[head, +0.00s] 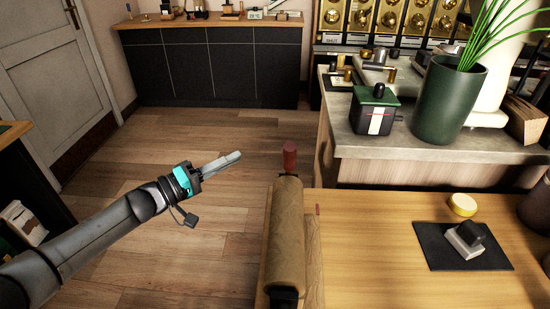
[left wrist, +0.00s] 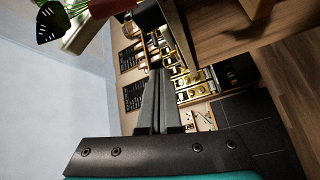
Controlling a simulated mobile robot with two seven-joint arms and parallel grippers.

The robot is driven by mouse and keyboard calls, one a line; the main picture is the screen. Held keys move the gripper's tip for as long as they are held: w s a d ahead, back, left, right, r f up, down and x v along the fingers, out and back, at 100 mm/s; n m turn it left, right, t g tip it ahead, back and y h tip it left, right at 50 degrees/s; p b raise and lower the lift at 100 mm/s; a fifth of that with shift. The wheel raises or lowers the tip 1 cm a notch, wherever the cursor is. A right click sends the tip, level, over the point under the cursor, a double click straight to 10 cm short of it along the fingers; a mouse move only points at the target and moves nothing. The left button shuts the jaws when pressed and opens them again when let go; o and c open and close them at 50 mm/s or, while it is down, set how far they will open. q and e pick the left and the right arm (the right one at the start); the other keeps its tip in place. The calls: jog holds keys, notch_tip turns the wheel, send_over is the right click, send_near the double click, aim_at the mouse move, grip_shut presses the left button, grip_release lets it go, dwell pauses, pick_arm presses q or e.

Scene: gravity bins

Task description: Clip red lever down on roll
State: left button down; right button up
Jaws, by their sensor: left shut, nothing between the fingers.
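The brown paper roll (head: 284,240) lies lengthwise at the left edge of the wooden counter. The red lever (head: 289,156) stands upright at the roll's far end. My left gripper (head: 226,161) is shut and empty. It is to the left of the red lever, apart from it, over the floor beside the counter. Its closed fingers (left wrist: 157,100) also show in the left wrist view. A red shape shows at the top of that view, but I cannot tell if it is the lever. My right gripper is in neither view.
A dark mat (head: 462,248) with a small tool and a yellow round item (head: 462,205) lie on the wooden counter (head: 370,260). Behind are a green plant pot (head: 447,100) and a green-lidded box (head: 375,110).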

aim_at(289, 164)
pick_arm(q)
jog(key=shift+s+d+r+g+h+b, duration=0.1)
jog(key=shift+d+r+g+h+b, duration=0.45)
jog(key=shift+d, duration=1.2)
jog(key=shift+s+d+r+g+h+b, duration=0.2)
jog(key=shift+d+r+b, duration=0.65)
jog(key=shift+d, duration=0.95)
jog(key=shift+s+d+r+g+h+b, duration=0.1)
jog(key=shift+d+r+g+h+b, duration=0.45)
jog(key=shift+d, duration=1.2)
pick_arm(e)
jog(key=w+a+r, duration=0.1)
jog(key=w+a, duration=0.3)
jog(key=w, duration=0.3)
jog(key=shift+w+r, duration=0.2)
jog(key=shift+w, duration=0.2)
pick_arm(q)
jog(key=shift+w+b, duration=0.1)
jog(key=shift+b, duration=0.25)
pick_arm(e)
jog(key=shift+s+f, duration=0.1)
